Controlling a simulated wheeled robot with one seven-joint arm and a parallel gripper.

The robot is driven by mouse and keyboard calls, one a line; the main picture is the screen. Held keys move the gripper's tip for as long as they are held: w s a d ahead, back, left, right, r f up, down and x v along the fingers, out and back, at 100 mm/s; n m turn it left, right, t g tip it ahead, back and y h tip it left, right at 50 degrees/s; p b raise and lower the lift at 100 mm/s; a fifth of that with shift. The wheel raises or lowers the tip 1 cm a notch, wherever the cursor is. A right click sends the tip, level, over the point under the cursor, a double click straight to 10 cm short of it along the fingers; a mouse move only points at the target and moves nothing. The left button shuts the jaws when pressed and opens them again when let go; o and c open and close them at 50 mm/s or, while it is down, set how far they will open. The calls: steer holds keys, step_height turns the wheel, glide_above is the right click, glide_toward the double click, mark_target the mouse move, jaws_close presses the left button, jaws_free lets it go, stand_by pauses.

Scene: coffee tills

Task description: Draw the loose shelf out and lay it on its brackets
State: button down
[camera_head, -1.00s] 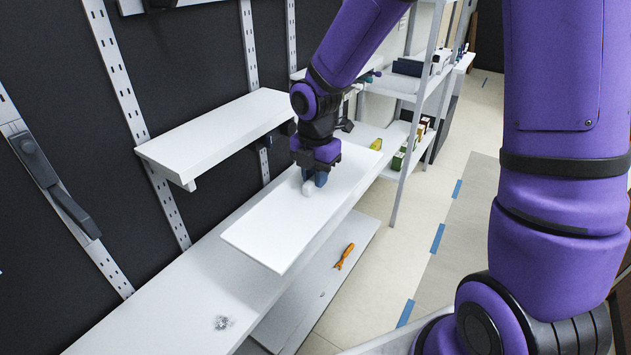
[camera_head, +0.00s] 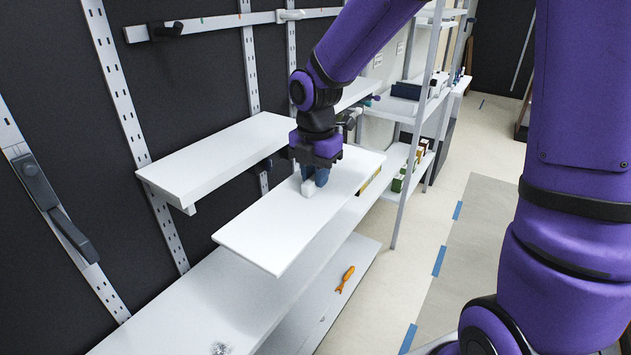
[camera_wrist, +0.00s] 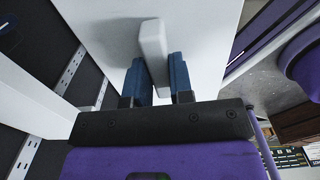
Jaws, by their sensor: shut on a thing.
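The loose shelf (camera_head: 265,228) is a flat white board held level in the air, with a small white knob (camera_head: 308,188) on its top. My gripper (camera_head: 315,176) is shut on that knob from above. In the wrist view, the two blue fingers of my gripper (camera_wrist: 160,80) press on either side of the white knob (camera_wrist: 153,45), and the board (camera_wrist: 205,40) lies behind it. Another white shelf (camera_head: 215,155) is fixed on the slotted wall rails, left of and beside the loose board. I cannot make out which brackets are free.
A long white lower shelf (camera_head: 165,325) runs below the held board. An orange tool (camera_head: 345,278) lies on a lower level. A grey shelving rack (camera_head: 412,110) stands at the back right. The floor (camera_head: 400,240) to the right is clear.

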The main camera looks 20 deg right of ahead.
steer(key=shift+r, duration=3.1)
